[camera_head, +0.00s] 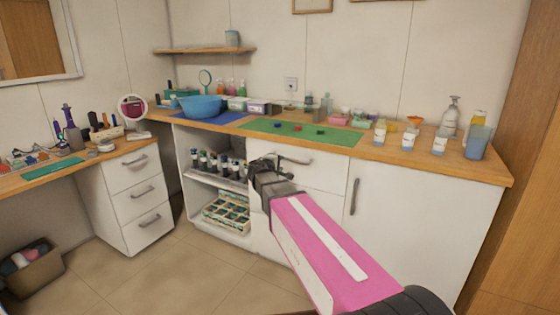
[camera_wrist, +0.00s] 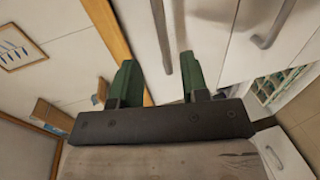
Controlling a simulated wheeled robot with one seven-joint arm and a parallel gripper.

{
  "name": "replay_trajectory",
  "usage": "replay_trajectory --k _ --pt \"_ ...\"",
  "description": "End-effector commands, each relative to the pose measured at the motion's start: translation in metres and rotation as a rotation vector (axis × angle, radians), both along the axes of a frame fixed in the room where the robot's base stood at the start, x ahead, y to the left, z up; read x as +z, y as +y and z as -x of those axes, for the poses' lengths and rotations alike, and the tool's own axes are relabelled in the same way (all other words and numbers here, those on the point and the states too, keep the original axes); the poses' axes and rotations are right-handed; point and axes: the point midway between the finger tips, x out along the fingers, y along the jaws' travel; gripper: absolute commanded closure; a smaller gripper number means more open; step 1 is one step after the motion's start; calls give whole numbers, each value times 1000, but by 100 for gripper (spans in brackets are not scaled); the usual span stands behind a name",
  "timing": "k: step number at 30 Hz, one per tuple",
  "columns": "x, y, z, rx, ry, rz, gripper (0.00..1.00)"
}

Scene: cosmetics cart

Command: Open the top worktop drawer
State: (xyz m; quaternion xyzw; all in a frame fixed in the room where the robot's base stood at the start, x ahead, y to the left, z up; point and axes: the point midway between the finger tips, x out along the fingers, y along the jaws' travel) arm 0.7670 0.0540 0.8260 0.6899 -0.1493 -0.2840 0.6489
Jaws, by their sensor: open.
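The top worktop drawer (camera_head: 325,178) is a white front just below the wooden worktop (camera_head: 460,168). It looks shut. Its grey bar handle (camera_head: 302,161) shows beside my gripper (camera_head: 288,167) in the head view. In the wrist view, my gripper (camera_wrist: 158,78) is open, with its two green fingers spread and nothing held. The drawer handle (camera_wrist: 161,36) appears between the fingers there, running lengthwise up the picture. I cannot tell whether the fingertips reach around it or stop short of it.
A white door with an upright handle (camera_head: 354,196) is right of the drawer. Open shelves at left hold bottles and a crate (camera_head: 228,214). A green mat (camera_head: 340,137), a blue bowl (camera_head: 200,107) and several bottles stand on the worktop.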

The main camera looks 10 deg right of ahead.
Motion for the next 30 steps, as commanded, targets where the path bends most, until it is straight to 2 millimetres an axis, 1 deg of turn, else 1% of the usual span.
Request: replay_trajectory --k 9,15,21,30 --pt "-11 -30 -44 -3 1 -2 59" --pt "-18 -48 -68 -3 2 -3 59" --pt "-21 -58 -79 -2 2 -3 59" --pt "-21 -59 -80 -3 1 -4 59"
